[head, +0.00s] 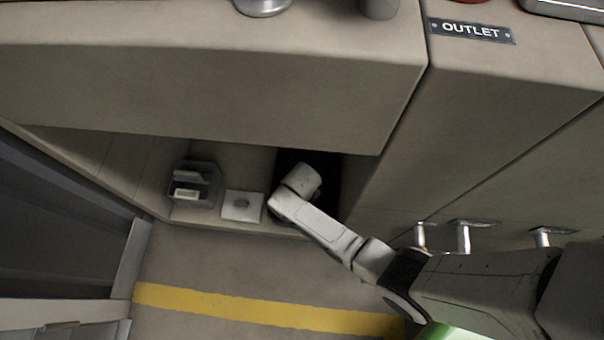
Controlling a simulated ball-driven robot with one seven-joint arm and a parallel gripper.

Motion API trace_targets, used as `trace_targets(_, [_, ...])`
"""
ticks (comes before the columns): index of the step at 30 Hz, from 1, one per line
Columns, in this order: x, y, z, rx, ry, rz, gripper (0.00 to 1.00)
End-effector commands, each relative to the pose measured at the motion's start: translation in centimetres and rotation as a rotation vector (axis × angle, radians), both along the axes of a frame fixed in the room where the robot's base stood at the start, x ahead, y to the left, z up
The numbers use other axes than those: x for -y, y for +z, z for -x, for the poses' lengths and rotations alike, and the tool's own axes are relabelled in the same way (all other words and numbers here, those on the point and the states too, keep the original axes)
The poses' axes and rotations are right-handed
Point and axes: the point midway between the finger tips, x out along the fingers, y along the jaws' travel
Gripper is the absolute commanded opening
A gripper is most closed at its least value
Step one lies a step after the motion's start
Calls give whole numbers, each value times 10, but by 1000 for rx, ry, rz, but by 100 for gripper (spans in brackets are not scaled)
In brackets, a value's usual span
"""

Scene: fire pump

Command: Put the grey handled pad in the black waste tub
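A pale grey square pad (232,213) with a small round grey knob or handle on top lies flat on the low ledge under the beige overhang. To its left stands a dark grey open tub (207,169) with a pale labelled block at its front. To its right is a black area (331,187), partly behind my arm; I cannot tell whether it is a black tub or a dark opening. My arm reaches in from the lower right, and its wrist is just right of the pad. My gripper's fingers are hidden, so any contact or hold is not visible.
The beige overhang (200,85) hangs above the ledge. A beige cabinet with an OUTLET sign (471,30) and metal handles (463,238) is to the right. Dark panels (50,215) stand at the left. The floor with a yellow stripe (230,304) is clear in front.

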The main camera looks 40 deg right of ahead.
Motion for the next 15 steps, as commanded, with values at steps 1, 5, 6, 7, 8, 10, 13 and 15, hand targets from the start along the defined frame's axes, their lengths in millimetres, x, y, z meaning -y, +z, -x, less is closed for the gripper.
trace_targets(1, [0, 2, -1, 1, 0, 0, 24])
trace_targets(5, [0, 2, -1, 1, 0, 0, 24])
trace_targets(6, [0, 1, -1, 1, 0, 0, 24])
trace_targets(7, [0, 0, 0, 1, 0, 0, 24])
trace_targets(8, [0, -1, 0, 1, 0, 0, 24])
trace_targets(10, [0, -1, 0, 1, 0, 0, 59])
trace_targets(13, [0, -1, 0, 0, 0, 0, 69])
trace_targets(15, [0, -1, 0, 0, 0, 0, 76])
